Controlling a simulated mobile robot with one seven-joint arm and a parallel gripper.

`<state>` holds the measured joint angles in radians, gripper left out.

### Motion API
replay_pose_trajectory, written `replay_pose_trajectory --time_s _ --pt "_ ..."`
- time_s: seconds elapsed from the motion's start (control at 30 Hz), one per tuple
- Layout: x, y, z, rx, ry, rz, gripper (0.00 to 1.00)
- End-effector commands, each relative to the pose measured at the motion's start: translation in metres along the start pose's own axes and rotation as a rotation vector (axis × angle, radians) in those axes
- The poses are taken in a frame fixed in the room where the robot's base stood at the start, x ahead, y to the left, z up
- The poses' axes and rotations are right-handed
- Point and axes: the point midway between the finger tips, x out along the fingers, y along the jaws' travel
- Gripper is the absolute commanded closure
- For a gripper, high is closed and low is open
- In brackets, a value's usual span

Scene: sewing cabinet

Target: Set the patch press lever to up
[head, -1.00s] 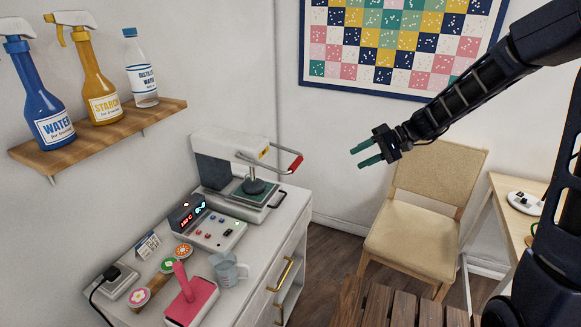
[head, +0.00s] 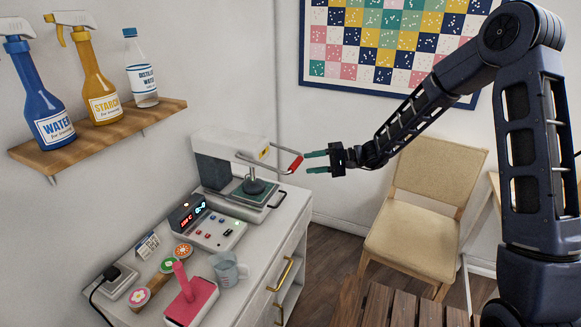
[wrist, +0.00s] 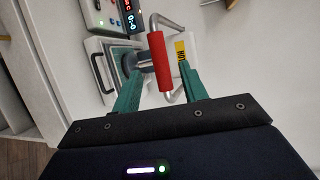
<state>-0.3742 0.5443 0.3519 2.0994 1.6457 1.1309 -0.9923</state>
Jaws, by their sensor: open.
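The patch press (head: 222,160) stands at the back of the white cabinet in the head view. Its lever (head: 262,162) is a metal bar frame with a red grip (head: 296,164), reaching out to the right above the round pressing head (head: 254,186). My gripper (head: 307,161) is open with green fingers pointing left, just right of the red grip. In the wrist view the red grip (wrist: 160,62) lies across the space ahead of and between the open fingers (wrist: 160,82). I cannot tell whether either finger touches it.
A control box (head: 208,222) with a lit red display sits in front of the press. A pink iron (head: 190,300), a grey measuring cup (head: 228,269) and several round patches (head: 182,250) are nearer. A shelf (head: 100,130) holds bottles. A chair (head: 425,205) stands right.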

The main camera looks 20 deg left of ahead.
Motion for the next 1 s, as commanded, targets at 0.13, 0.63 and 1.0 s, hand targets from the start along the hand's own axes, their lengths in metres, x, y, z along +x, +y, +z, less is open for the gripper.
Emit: replay_pose_trajectory --time_s 0.13,0.63,1.0 --pt "0.028 0.0 0.001 0.001 -0.003 0.0 0.57" --pt "0.079 0.0 0.0 0.0 0.0 0.001 0.57" --pt "0.08 0.0 0.0 0.0 0.0 0.001 0.74"
